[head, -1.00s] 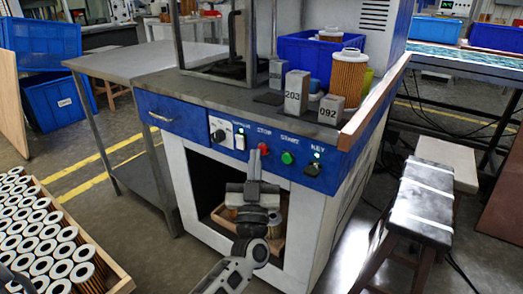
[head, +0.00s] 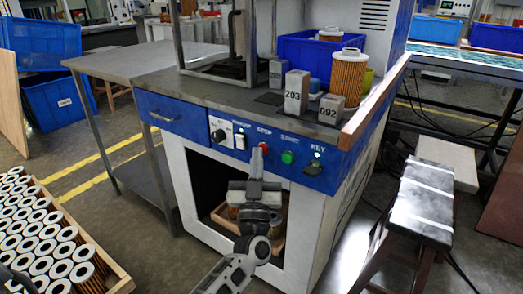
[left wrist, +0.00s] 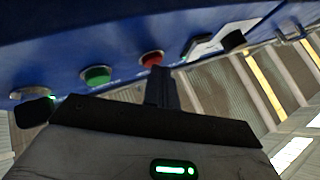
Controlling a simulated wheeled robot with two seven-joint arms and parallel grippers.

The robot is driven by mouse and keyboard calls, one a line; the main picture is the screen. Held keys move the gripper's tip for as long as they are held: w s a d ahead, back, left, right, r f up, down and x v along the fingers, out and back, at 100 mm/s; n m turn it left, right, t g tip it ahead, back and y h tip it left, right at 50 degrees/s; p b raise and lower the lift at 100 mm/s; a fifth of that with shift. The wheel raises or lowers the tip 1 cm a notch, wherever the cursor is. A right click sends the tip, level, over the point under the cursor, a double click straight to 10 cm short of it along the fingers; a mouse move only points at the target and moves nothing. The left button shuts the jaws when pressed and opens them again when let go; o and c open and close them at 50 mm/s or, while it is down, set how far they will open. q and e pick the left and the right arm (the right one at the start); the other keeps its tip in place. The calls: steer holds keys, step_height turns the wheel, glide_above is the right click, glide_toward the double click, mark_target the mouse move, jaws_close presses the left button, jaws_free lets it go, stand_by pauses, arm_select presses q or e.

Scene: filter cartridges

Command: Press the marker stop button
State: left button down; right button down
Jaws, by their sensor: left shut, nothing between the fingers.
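The red stop button (head: 264,147) sits on the blue front panel of the machine, under a STOP label. My left gripper (head: 257,154) is shut and empty, its fingers pointing up at the panel, with the tips just at the red button's lower left. In the left wrist view the red button (left wrist: 152,58) shows just above the closed fingertips (left wrist: 158,72), which overlap its lower edge. I cannot tell whether they touch. My right gripper is not in view.
A green button (head: 288,157) and a key switch (head: 313,168) are to the right on the panel. A white switch (head: 240,139) and black knob (head: 219,135) are to the left. A wooden-edged ledge (head: 372,105) and a stool (head: 422,205) stand at right.

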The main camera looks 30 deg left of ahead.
arm_select(q)
steer(key=shift+s, duration=0.1)
steer(key=shift+s+p, duration=0.6)
steer(key=shift+s, duration=0.05)
steer(key=shift+s+a+p, duration=0.15)
steer(key=shift+s+p, duration=0.55)
steer(key=shift+s, duration=0.6)
steer(key=shift+s+a+p, duration=0.1)
steer(key=shift+s+p, duration=0.6)
steer(key=shift+s, duration=0.55)
